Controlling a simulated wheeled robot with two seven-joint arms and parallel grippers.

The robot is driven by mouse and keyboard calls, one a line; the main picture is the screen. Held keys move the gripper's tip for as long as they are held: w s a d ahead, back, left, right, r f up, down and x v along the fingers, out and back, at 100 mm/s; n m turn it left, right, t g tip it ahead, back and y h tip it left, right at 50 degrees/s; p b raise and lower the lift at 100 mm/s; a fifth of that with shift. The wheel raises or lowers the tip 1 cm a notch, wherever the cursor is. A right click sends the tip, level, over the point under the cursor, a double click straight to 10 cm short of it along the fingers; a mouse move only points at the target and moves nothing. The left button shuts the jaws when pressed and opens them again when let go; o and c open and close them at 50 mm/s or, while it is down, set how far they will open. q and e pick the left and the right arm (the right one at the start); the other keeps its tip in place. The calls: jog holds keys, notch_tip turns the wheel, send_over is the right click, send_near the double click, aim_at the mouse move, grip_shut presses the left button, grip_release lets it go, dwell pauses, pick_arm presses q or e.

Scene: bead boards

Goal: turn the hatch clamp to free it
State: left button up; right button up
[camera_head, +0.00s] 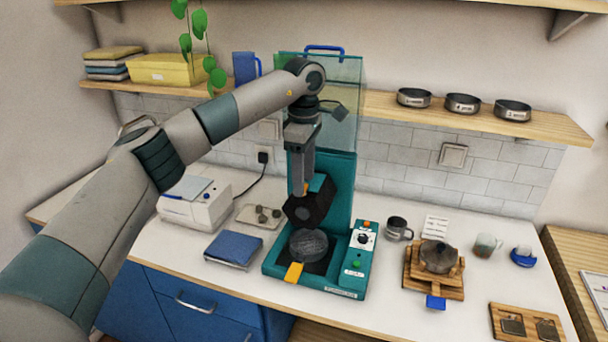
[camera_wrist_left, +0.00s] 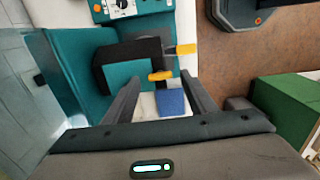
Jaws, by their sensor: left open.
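A teal machine (camera_head: 345,195) with a clear upper box stands on the counter. A black hatch block (camera_head: 310,204) sits on its front, above a dark round piece (camera_head: 309,245). The hatch clamp looks like a small yellow-orange lever (camera_wrist_left: 160,75) beside the black block in the left wrist view; only a bit of orange shows in the head view (camera_head: 306,187). My left gripper (camera_wrist_left: 161,92) is open, with the clamp seen between and just beyond its fingertips; contact cannot be told. In the head view the gripper (camera_head: 301,188) points down at the block and partly hides it.
A yellow tab (camera_head: 293,272) sticks out at the machine's front. A shelf (camera_head: 545,126) runs behind.

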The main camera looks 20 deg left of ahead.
pick_arm(q)
jog(key=shift+f, duration=0.65)
jog(key=shift+c, duration=0.7)
jog(key=c, duration=0.9)
jog(key=shift+c, duration=0.2)
